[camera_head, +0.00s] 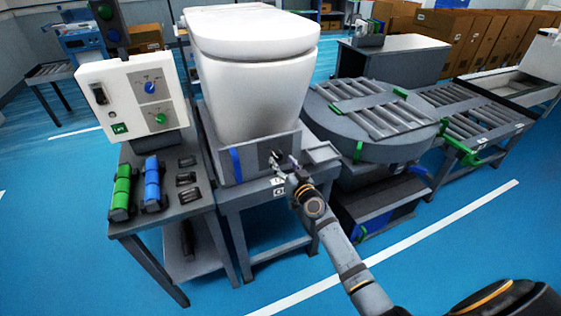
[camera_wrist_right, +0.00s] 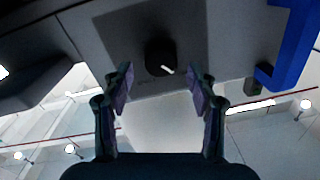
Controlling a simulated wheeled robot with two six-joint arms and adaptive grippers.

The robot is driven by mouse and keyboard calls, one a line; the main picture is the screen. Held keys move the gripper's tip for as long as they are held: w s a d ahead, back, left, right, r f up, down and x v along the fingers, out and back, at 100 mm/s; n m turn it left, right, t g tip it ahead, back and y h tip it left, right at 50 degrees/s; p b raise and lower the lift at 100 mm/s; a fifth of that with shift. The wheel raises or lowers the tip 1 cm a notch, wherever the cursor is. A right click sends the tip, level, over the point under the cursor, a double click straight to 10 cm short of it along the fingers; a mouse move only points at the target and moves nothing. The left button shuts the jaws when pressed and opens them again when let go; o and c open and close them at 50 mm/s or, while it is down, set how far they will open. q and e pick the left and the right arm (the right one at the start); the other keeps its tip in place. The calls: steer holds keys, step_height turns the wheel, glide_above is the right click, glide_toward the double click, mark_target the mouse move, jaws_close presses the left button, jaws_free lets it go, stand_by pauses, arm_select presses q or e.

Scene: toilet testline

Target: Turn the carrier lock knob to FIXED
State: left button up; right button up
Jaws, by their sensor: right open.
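The carrier lock knob (camera_wrist_right: 161,57) is a dark round knob on a grey panel in the right wrist view. Its white pointer mark slants toward the lower right of that picture; any lettering is too dim to read. My right gripper (camera_wrist_right: 161,85) is open, its two fingers apart to either side below the knob, with nothing between them. In the head view the right gripper (camera_head: 286,165) is at the front face of the grey carrier (camera_head: 226,168) under the white toilet (camera_head: 250,80). The knob is mostly hidden there. My left gripper is not in view.
A blue strap or lever (camera_head: 236,165) is on the carrier front. A side table (camera_head: 160,220) with green and blue tools and a control panel (camera_head: 133,95) stands left. A round roller turntable (camera_head: 370,115) stands right. The blue floor in front is clear.

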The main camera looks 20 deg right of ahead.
steer(key=shift+w+a, duration=0.1)
steer(key=shift+w, duration=0.95)
steer(key=c, duration=1.1)
steer(key=shift+c, duration=0.2)
